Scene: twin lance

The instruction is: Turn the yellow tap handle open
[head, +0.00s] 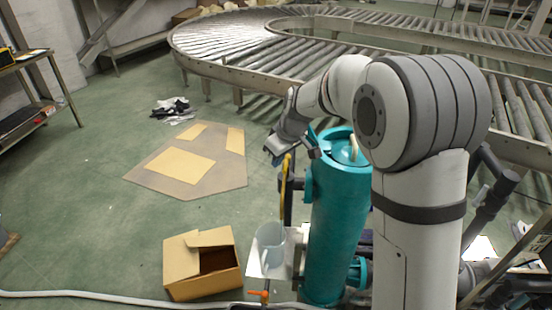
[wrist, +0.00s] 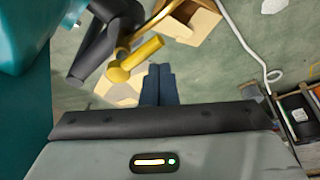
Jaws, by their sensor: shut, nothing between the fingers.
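The yellow tap handle (head: 283,182) is a slim bar beside the teal tank (head: 342,215), on its left side in the head view. In the wrist view the handle (wrist: 136,59) shows as a thick yellow end with a bar running up and right, by a dark pipe (wrist: 103,45). My gripper (head: 274,152) is at the handle's upper end in the head view. In the wrist view its dark fingers (wrist: 158,72) are together and empty, just right of the handle's thick end. I cannot tell whether they touch it.
A clear jug (head: 270,246) stands on a light plate below the handle, near a small orange lever (head: 260,293). An open cardboard box (head: 201,265) is on the floor at left. A roller conveyor (head: 235,60) runs behind. The green floor at left is mostly free.

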